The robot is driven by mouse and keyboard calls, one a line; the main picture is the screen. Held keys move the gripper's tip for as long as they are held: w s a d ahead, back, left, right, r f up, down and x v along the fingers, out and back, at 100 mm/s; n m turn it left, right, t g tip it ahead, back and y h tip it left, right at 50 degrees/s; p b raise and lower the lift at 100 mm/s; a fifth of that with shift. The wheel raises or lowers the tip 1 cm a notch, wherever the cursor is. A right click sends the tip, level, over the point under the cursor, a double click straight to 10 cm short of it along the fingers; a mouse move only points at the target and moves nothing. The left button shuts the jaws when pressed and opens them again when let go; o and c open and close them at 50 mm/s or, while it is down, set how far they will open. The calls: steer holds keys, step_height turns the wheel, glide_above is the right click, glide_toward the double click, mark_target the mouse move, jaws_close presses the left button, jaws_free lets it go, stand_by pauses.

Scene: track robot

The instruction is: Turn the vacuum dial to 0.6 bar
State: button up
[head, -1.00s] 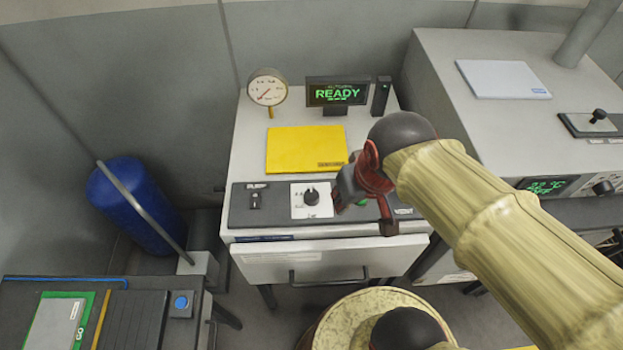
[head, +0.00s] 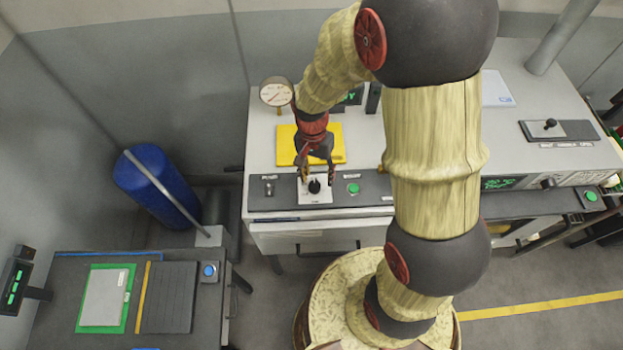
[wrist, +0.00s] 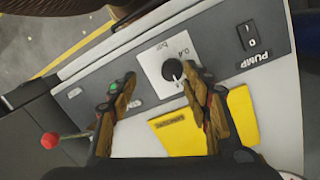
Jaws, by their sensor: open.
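The vacuum dial (head: 315,187) is a black knob on a white plate on the cabinet's dark front panel. In the wrist view the knob (wrist: 172,70) has a light pointer line, and its plate (wrist: 150,62) carries "bar" and scale numbers, partly covered by a finger. My gripper (head: 318,181) points down at the dial with its fingers apart. In the wrist view my gripper (wrist: 155,95) is open, one finger close beside the knob, the other farther left over the panel. I cannot tell whether a finger touches the knob. The round gauge (head: 276,92) stands at the back left.
A pump switch (head: 269,187) and a green button (head: 353,188) flank the dial. A yellow sheet (head: 288,145) lies behind it, partly under my gripper. A red-tipped lever (wrist: 50,140) shows at the wrist view's left. The ready display (head: 350,96) is mostly hidden by my arm.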

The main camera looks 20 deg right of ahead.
mark_target(315, 184)
steer(key=shift+w+a+m, duration=0.1)
steer(key=shift+w+m, duration=0.5)
steer(key=shift+w, duration=0.1)
steer(key=shift+w+m+t, duration=0.4)
steer(key=shift+m, duration=0.6)
steer(key=shift+s+f+p, duration=0.2)
steer(key=shift+f+p, duration=0.3)
steer(key=shift+f, duration=3.25)
steer(key=shift+c, duration=1)
steer(key=c, duration=1)
